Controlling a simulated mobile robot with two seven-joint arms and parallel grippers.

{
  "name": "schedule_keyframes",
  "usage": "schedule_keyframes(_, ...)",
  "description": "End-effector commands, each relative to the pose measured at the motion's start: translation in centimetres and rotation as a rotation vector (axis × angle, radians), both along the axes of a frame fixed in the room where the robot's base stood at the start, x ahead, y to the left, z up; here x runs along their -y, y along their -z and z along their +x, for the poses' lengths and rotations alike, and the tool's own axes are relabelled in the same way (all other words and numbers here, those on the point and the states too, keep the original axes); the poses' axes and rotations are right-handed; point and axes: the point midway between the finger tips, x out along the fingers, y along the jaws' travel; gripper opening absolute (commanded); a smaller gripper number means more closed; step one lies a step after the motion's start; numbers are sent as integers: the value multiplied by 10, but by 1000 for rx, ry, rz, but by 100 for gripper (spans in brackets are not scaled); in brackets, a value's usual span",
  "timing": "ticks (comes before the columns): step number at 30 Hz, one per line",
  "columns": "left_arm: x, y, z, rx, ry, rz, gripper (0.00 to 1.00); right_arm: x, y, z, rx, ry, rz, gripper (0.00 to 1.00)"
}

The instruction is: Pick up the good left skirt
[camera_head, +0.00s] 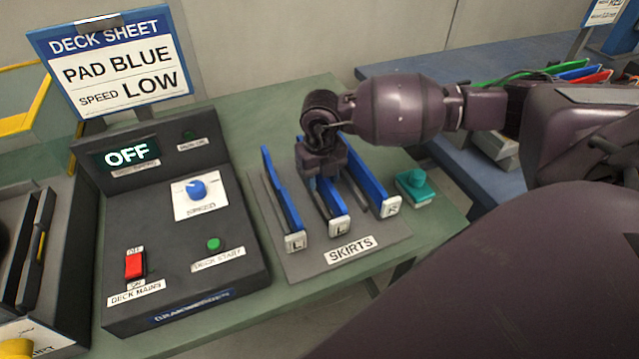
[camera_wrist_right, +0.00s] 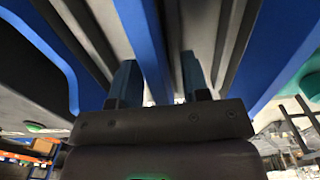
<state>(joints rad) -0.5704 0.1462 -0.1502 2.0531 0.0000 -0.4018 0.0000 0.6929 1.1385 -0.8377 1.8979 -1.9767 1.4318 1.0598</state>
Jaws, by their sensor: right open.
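Three blue skirts stand on edge in the grey holder marked SKIRTS (camera_head: 300,262). The left skirt (camera_head: 281,195) has an L end tag, and its upper edge looks notched or stepped near the far end. The middle skirt (camera_head: 333,203) also has an L tag, and its far part is hidden by my gripper. The right skirt (camera_head: 368,180) has an R tag. My right gripper (camera_head: 322,178) is over the middle skirt. In the right wrist view its open fingers (camera_wrist_right: 159,80) straddle the middle skirt (camera_wrist_right: 146,40), with the notched skirt (camera_wrist_right: 48,50) at left.
A control box (camera_head: 180,220) showing OFF stands left of the holder, with a deck sheet sign (camera_head: 115,65) behind it. A teal knobbed block (camera_head: 416,187) sits right of the holder. A blue table (camera_head: 440,65) holds coloured parts at the back right.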

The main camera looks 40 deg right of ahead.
Motion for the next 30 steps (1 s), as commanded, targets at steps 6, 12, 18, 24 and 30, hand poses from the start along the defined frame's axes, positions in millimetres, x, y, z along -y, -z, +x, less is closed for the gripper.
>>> schedule_keyframes(6, 1, -5, 5, 14, 3, -1, 0, 0, 2, 0, 2, 1, 0, 43)
schedule_keyframes(12, 1, -6, 6, 18, 3, -1, 0, 0, 2, 0, 1, 1, 0, 16)
schedule_keyframes(18, 1, -5, 5, 15, 3, -1, 0, 0, 2, 0, 1, 1, 0, 0)
schedule_keyframes(24, 0, 0, 0, 1, 0, 0, 0, 0, 1, 1, 3, 1, 0, 0)
schedule_keyframes(30, -1, 1, -3, -5, -3, 1, 0, 0, -4, 1, 4, 0, 1, 0)
